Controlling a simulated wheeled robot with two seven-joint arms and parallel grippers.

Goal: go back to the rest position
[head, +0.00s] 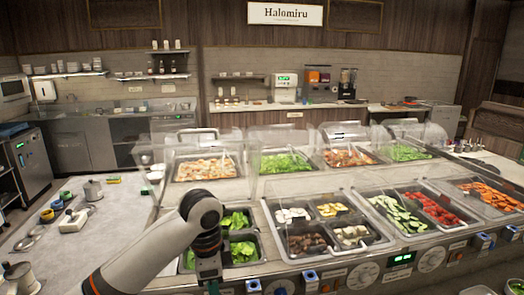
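My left arm comes in from the lower left and bends down over the front of the food counter. My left gripper (210,276) hangs at the bottom edge of the head view, in front of the well of green leaves (242,252). Its fingertips are too small and too close to the picture's edge to tell whether they are open or shut, and I see nothing clearly held. My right gripper is not in view.
The counter (262,268) holds several wells, among them cucumber slices (395,212) and carrots (492,193). Clear guards (285,150) stand behind.

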